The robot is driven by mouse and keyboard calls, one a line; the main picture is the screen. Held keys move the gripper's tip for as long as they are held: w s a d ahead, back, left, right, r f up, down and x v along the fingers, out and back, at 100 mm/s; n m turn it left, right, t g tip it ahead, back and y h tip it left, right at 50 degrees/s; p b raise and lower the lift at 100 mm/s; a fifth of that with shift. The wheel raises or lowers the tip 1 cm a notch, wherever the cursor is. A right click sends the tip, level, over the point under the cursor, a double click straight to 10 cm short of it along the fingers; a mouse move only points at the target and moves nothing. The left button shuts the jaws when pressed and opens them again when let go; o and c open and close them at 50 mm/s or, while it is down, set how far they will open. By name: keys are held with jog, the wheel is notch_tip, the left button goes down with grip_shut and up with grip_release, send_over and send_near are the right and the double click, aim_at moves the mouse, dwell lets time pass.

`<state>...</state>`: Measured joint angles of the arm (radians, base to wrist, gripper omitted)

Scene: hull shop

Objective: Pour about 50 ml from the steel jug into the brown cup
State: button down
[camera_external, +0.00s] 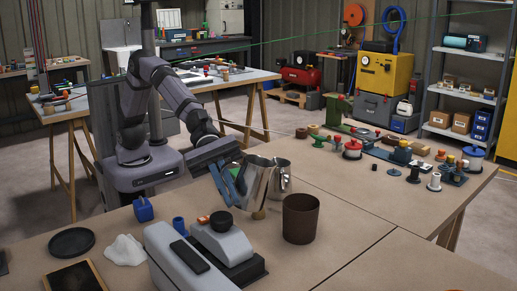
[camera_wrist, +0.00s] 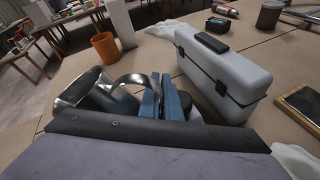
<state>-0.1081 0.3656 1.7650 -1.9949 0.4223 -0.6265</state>
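The shiny steel jug (camera_external: 257,182) is at my gripper (camera_external: 232,182), slightly tilted, and its base appears to be above the table. In the wrist view the jug (camera_wrist: 92,98) is left of my blue fingers (camera_wrist: 160,98), and its curved handle reaches them. My gripper appears shut on that handle; the exact contact is partly hidden. The brown cup (camera_external: 300,219) stands upright on the table, right of and nearer the camera than the jug. It looks more orange in the wrist view (camera_wrist: 104,47), beyond the jug. The inside of the cup and the jug's contents cannot be seen.
A grey case (camera_external: 188,262) lies close in front of my gripper, beside a grey device with a black knob (camera_external: 221,221). Small parts and spools (camera_external: 394,172) crowd the back right. The table right of the cup is clear.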

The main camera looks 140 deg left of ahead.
jog(key=shift+s+d+f+m+t+y+b, duration=0.25)
jog(key=shift+d+f+m+b, duration=0.35)
jog(key=shift+b, duration=2.1)
jog(key=shift+w+r+m+b, duration=0.15)
jog(key=shift+m+b, duration=0.25)
jog(key=shift+b, duration=0.25)
jog(key=shift+d+r+m+t+y+b, duration=0.1)
jog(key=shift+m+t+y+b, duration=0.2)
jog(key=shift+b, duration=0.5)
jog(key=shift+r+p, duration=0.1)
jog(key=shift+p, duration=0.25)
